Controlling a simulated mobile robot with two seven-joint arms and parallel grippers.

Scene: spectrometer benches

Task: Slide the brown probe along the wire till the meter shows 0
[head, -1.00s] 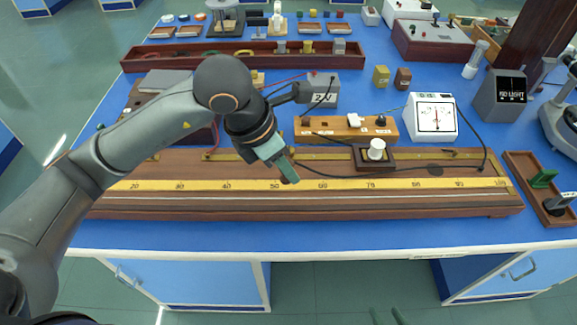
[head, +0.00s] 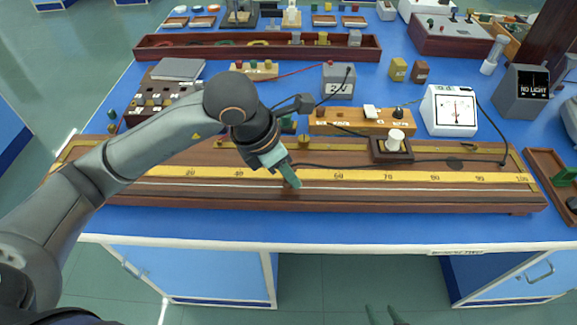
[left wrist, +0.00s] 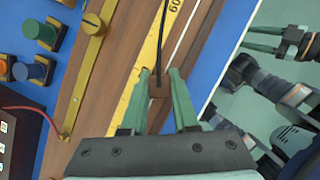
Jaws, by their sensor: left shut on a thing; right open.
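The brown probe (left wrist: 158,90) shows in the left wrist view between the fingers of my left gripper (left wrist: 158,77), which is shut on it. In the head view my left gripper (head: 290,182) points down at the wire, left of the 60 mark, and largely hides the probe. The wire (head: 420,190) runs along the front of the yellow scale on the long wooden board. The white meter (head: 454,110) stands behind the board; its needle looks near the middle, but I cannot read it exactly. My right gripper (head: 384,316) is open and empty at the bottom edge.
A black cable loops across the board from the probe's side. A grey box (head: 338,82) and a wooden key strip (head: 362,121) stand behind. A reddish tray (head: 555,175) lies at the right.

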